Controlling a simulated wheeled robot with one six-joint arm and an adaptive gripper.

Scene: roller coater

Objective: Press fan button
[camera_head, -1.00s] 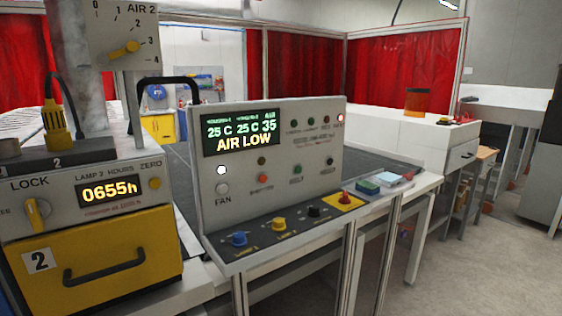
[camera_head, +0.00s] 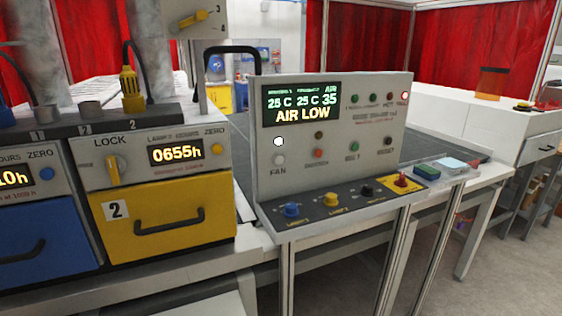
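The grey control panel (camera_head: 345,160) stands right of centre in the head view. Its display (camera_head: 301,104) reads 25 C, 25 C, 35 and AIR LOW. The pale round fan button (camera_head: 279,159) sits at the panel's lower left, just above the FAN label. A lit white lamp (camera_head: 279,141) is directly above the button. My gripper is not in view.
Blue (camera_head: 291,210), yellow (camera_head: 331,200), black (camera_head: 367,191) and red (camera_head: 402,181) controls line the panel's sloping front ledge. A lamp unit with a yellow drawer (camera_head: 180,205) stands close on the left, beside a blue drawer (camera_head: 40,243). Open floor shows at right.

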